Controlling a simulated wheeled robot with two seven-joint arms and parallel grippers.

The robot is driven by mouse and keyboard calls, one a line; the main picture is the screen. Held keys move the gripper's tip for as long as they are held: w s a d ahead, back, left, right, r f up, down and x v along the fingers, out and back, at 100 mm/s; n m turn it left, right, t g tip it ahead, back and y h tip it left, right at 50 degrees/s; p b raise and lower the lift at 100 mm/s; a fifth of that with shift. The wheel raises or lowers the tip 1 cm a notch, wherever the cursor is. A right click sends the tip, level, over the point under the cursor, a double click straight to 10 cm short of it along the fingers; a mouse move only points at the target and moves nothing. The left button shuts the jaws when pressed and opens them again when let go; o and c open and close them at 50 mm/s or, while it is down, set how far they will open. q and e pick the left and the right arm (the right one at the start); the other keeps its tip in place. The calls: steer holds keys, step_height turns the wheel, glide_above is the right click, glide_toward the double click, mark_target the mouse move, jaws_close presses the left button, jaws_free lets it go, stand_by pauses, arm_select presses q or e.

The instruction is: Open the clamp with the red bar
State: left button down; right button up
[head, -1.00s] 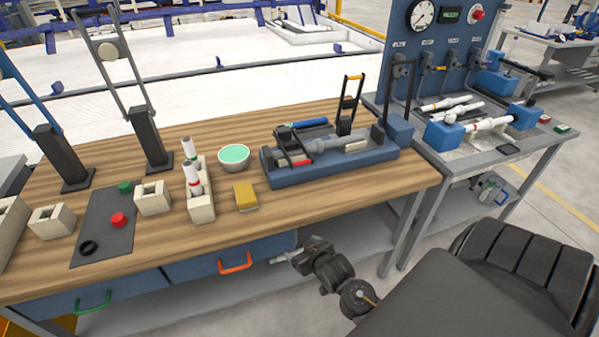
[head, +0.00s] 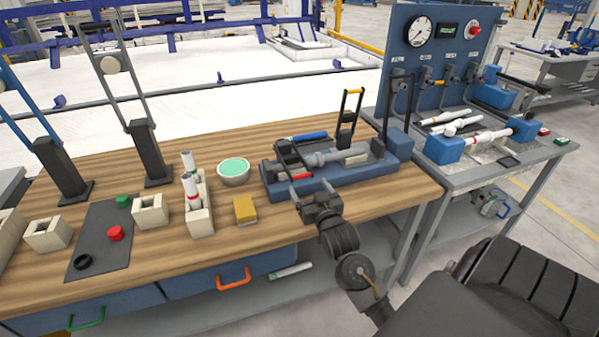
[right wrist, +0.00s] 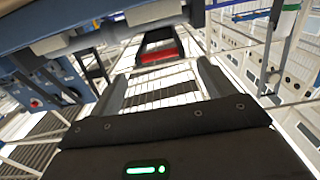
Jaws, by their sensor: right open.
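The clamp with the red bar (head: 301,177) is at the left end of the blue fixture (head: 335,178) on the wooden bench. Its dark frame leans low across the grey pipe (head: 330,158). My right gripper (head: 317,193) is at the front edge of the fixture, just below and right of the red bar. In the right wrist view the red bar (right wrist: 160,55) lies beyond and between the fingers of the right gripper (right wrist: 163,82). The fingers are apart and empty. My left gripper is not in view.
A second clamp with a yellow bar (head: 355,91) stands upright at the fixture's right side. A green-topped bowl (head: 233,171), a yellow block (head: 245,210) and a beige holder with white pipes (head: 199,212) stand to the left. The bench front between block and gripper is clear.

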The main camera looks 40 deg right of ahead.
mark_target(302, 177)
steer(key=p+x, duration=0.1)
steer(key=x, duration=0.8)
steer(key=shift+s, duration=0.1)
steer(key=shift+c, duration=0.4)
